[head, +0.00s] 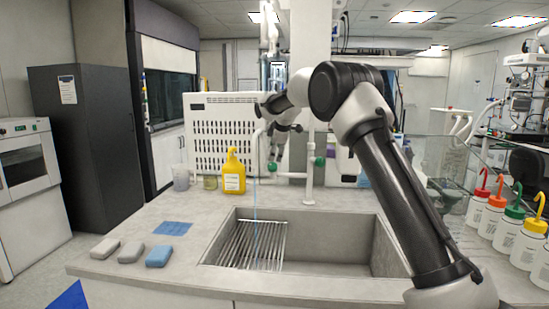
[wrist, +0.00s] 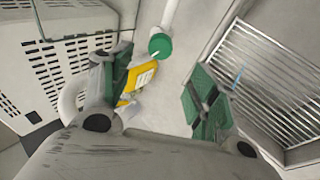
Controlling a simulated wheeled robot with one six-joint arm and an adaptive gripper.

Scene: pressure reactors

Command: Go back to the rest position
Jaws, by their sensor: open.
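My gripper (wrist: 163,88) is open in the wrist view, with its two green-padded fingers apart and nothing between them. The green tap knob (wrist: 160,46) is just beyond the fingers, apart from them. In the head view my arm reaches up from the lower right, bends at a high elbow and comes down at the tap (head: 309,175) behind the sink. A green knob (head: 319,161) shows on the tap there. A thin blue stream (head: 255,200) falls into the sink (head: 330,228). My fingers are hard to make out in the head view.
A yellow bottle (head: 233,175) stands left of the tap, close behind one finger in the wrist view. Sponges (head: 131,251) and a blue cloth (head: 172,228) lie left of the sink. Several wash bottles (head: 508,235) stand at right. A perforated white unit (head: 215,125) is behind.

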